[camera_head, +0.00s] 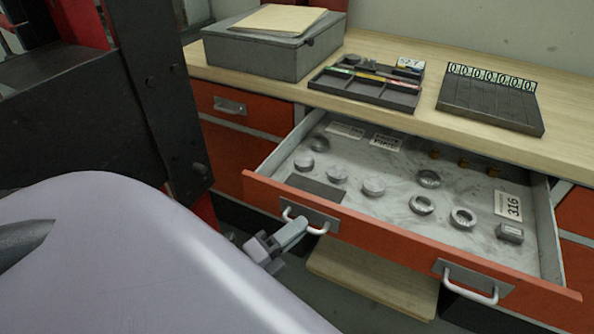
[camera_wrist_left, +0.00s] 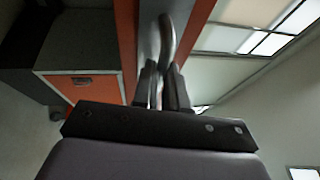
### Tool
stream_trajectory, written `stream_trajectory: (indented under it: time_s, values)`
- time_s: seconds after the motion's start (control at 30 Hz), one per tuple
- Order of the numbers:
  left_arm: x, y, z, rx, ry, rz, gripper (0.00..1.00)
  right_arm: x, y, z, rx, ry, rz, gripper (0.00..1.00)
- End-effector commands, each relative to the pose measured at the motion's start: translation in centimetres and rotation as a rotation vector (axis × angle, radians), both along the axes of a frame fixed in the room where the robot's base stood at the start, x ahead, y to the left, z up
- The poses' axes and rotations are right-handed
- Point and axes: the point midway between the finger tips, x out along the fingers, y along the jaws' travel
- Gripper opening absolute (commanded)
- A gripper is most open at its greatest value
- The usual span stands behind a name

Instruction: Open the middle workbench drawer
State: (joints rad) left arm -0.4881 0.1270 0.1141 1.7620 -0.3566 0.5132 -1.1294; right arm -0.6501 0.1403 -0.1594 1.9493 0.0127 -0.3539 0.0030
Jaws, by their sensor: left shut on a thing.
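The middle workbench drawer (camera_head: 400,243) has an orange front and is pulled well out from the bench. It holds several round metal parts, small brass pieces and paper labels. Its front carries two light handles, the left handle (camera_head: 303,220) and the right handle (camera_head: 470,284). My left gripper (camera_head: 298,232) is shut on the left handle. In the left wrist view, the fingers (camera_wrist_left: 162,85) close around the curved handle (camera_wrist_left: 165,38) against the orange drawer front. My right gripper is not in view.
The wooden bench top (camera_head: 440,125) carries a grey box (camera_head: 272,48), a dark divided tray (camera_head: 368,85) and a dark number rack (camera_head: 490,98). A smaller drawer (camera_head: 230,107) at the left is shut. A dark post (camera_head: 165,90) stands at the left. A pale board (camera_head: 375,280) lies low beneath the drawer.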

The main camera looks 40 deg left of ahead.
Motion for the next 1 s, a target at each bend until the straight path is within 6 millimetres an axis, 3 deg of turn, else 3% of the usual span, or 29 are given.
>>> stream_trajectory:
  time_s: [0.3,0.33,0.4,0.77,1.0]
  values:
    - [0.0,0.0,0.0,0.001,0.0,0.001,0.0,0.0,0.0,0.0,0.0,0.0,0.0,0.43]
    - [0.0,0.0,0.0,0.001,0.0,0.001,0.22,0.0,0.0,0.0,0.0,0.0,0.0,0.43]
    - [0.0,0.0,0.0,0.001,0.0,0.001,0.38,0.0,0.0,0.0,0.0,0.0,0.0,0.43]
    - [-0.5,0.1,-0.2,0.0,0.001,0.001,0.38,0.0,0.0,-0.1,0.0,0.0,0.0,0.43]
    - [-3.5,0.6,-0.8,-0.001,0.004,0.002,0.38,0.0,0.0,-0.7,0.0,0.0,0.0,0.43]
